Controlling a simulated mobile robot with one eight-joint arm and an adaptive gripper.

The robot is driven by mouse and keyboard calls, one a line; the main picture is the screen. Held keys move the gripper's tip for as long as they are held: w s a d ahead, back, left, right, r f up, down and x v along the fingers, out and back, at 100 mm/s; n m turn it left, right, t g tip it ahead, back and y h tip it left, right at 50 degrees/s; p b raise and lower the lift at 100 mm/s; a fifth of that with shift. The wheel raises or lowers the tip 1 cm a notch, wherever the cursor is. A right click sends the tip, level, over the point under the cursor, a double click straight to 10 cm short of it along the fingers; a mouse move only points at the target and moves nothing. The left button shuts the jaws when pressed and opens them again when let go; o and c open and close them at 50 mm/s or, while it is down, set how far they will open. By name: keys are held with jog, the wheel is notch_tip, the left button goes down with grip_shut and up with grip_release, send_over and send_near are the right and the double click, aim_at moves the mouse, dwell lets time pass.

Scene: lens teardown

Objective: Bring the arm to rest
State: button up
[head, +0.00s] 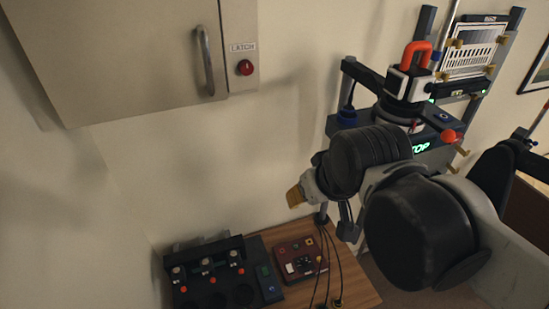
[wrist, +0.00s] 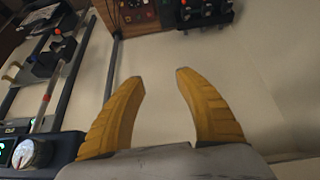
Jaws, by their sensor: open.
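My gripper (head: 296,196) shows at the end of my dark arm in the middle right of the head view, in front of the pale wall and above the wooden bench. In the wrist view my gripper (wrist: 161,80) has its two yellow fingers apart with nothing between them. My large dark arm joints cover part of the machine behind them and part of the floor.
A cabinet (head: 120,50) with a handle and red latch button (head: 245,67) hangs upper left. A machine with a red handle (head: 415,55) stands right. The bench (head: 345,270) carries a maroon box (head: 300,260) and a black fixture (head: 215,275). Cables hang near my gripper.

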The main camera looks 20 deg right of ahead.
jog(key=f, duration=0.1)
jog(key=s+f, duration=0.1)
jog(key=a+f, duration=0.1)
jog(key=shift+s+a+t, duration=0.1)
jog(key=shift+s+t, duration=0.15)
jog(key=shift+t, duration=0.05)
jog(key=shift+w+f, duration=0.1)
